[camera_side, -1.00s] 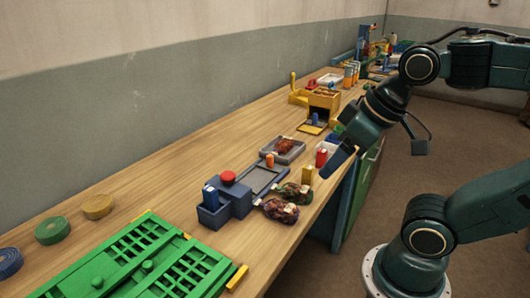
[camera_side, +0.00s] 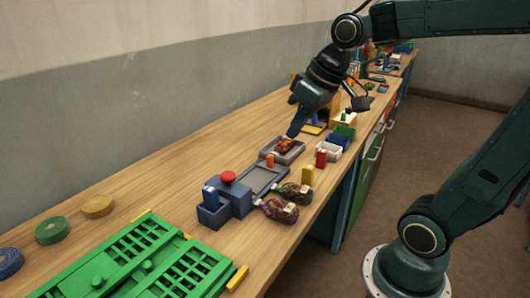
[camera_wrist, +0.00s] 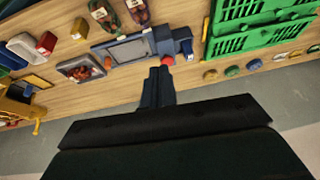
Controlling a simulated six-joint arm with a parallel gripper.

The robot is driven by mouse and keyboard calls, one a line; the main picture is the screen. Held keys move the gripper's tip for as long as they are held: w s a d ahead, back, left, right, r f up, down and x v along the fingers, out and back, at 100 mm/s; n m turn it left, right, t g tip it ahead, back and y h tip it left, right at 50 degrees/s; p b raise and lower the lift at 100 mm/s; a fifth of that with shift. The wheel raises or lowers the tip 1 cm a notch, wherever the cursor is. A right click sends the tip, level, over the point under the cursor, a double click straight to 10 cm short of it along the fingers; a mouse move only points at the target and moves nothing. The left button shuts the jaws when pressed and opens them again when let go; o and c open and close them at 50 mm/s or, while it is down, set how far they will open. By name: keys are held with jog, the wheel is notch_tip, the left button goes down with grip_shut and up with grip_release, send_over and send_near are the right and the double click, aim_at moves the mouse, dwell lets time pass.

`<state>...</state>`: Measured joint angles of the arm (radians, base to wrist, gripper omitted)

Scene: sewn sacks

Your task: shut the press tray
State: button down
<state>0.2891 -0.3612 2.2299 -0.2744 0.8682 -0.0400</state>
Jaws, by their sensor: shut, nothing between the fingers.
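The blue press (camera_side: 235,195) with a red button on top stands on the bench. Its grey track (camera_side: 264,178) runs away from it, and the grey press tray (camera_side: 299,154) is out at the far end. A reddish-brown sack (camera_side: 285,145) lies in the tray, and an orange post stands at its near end. In the wrist view the tray (camera_wrist: 64,75) is left of the press (camera_wrist: 175,38). My gripper (camera_side: 291,136) is shut and empty, with its tip low at the far side of the tray. I cannot tell whether it touches it.
Two dark mottled sacks (camera_side: 280,210) lie beside the track. A green crate (camera_side: 130,270) fills the near end. The wall side is mostly bare.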

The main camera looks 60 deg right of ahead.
jog(key=w+d+f+y, duration=0.2)
jog(key=w+d+f, duration=0.2)
jog(key=w+d, duration=0.8)
jog(key=d+f+y, duration=0.1)
jog(key=d+f, duration=0.3)
jog(key=d, duration=0.5)
jog(key=s+d+f+m+t, duration=0.1)
jog(key=d+f, duration=0.4)
jog(key=d, duration=0.4)
jog(key=shift+s+d+f+y, duration=0.2)
jog(key=shift+f+y, duration=0.1)
jog(key=shift+y, duration=0.1)
jog(key=shift+a, duration=0.1)
jog(key=x, duration=1)
jog(key=shift+a+f, duration=0.1)
jog(key=shift+w+a, duration=0.25)
jog(key=shift+a, duration=0.85)
jog(key=shift+w+a, duration=0.2)
jog(key=shift+a, duration=0.55)
